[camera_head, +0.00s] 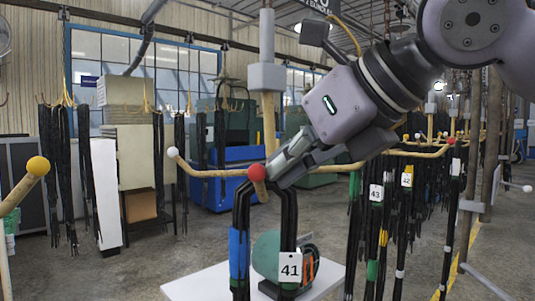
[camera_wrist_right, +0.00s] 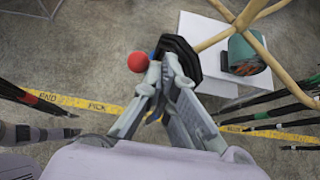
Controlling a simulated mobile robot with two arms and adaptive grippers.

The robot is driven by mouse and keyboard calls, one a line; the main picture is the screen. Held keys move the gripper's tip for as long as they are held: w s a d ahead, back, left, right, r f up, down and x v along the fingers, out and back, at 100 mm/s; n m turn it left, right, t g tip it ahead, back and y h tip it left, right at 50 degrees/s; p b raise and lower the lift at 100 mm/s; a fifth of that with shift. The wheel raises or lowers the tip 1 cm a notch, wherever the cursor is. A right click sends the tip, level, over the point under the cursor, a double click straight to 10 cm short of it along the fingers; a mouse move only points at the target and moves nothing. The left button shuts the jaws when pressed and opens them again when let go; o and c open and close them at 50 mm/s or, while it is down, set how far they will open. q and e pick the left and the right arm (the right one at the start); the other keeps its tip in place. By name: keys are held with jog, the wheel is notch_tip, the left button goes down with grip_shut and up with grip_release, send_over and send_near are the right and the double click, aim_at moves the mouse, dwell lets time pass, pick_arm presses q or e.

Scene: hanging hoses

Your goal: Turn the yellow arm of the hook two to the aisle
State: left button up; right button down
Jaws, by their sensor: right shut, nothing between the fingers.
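A wooden hook post (camera_head: 268,110) with several arms hangs at the centre. One arm ends in a white ball (camera_head: 172,152), and the arm pointing at me ends in a red ball (camera_head: 257,173). The red ball also shows in the right wrist view (camera_wrist_right: 137,62). Black hoses (camera_head: 289,215) with a tag 41 hang from this arm. A yellow ball (camera_head: 38,166) tips another wooden arm at the left edge. My right gripper (camera_head: 280,172) is shut and empty, its fingertips close to the red-ball arm and hose tops; contact is unclear. My left gripper is not in view.
A white table (camera_head: 205,282) with a green reel (camera_head: 268,252) stands below the hoses. More hoses, tagged 43 (camera_head: 376,193), hang at the right. Yellow floor tape (camera_wrist_right: 85,104) crosses the wrist view. Open floor lies at the left centre.

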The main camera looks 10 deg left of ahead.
jog(key=shift+s+a, duration=0.2)
jog(key=shift+a, duration=0.4)
jog(key=shift+s+a, duration=0.15)
jog(key=shift+a, duration=4)
jog(key=shift+s+d+r+p, duration=0.1)
jog(key=shift+d+r+p, duration=0.55)
jog(key=shift+d+r, duration=0.6)
jog(key=shift+d+r+p, duration=0.7)
jog(key=shift+d+r, duration=0.1)
jog(key=shift+r, duration=0.85)
jog(key=shift+s+d+r+p, duration=0.1)
jog(key=shift+d+r+p, duration=0.55)
jog(key=shift+d+r, duration=0.6)
jog(key=s+d+b, duration=0.3)
jog(key=s+d, duration=0.3)
jog(key=d, duration=0.1)
jog(key=shift+d+r+b, duration=0.3)
jog(key=shift+r, duration=0.05)
